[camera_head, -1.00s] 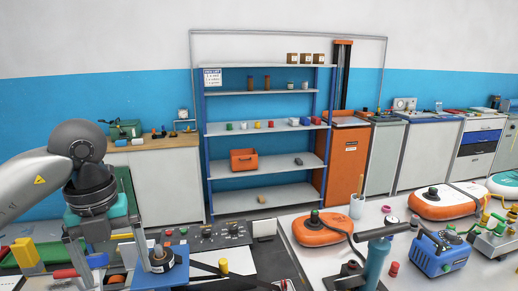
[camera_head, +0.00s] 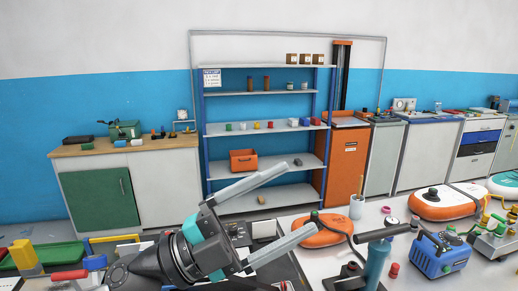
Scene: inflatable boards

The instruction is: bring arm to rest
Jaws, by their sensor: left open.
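My left gripper (camera_head: 300,200) is in the lower middle of the head view. Its two long grey fingers are spread wide and point up and to the right, with nothing between them. Its dark wrist and teal collar are low in the picture, over the near bench. One finger overlaps the orange inflatable board (camera_head: 318,238) in the picture; I cannot tell how near they are. The rest of my left arm is out of view or hidden. My right gripper does not show.
A teal pump (camera_head: 376,262) with a black handle, a blue machine (camera_head: 440,257) and a second orange board (camera_head: 440,206) stand on the bench at right. Yellow, red and green items (camera_head: 45,258) are at lower left. Shelves (camera_head: 262,140) stand behind.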

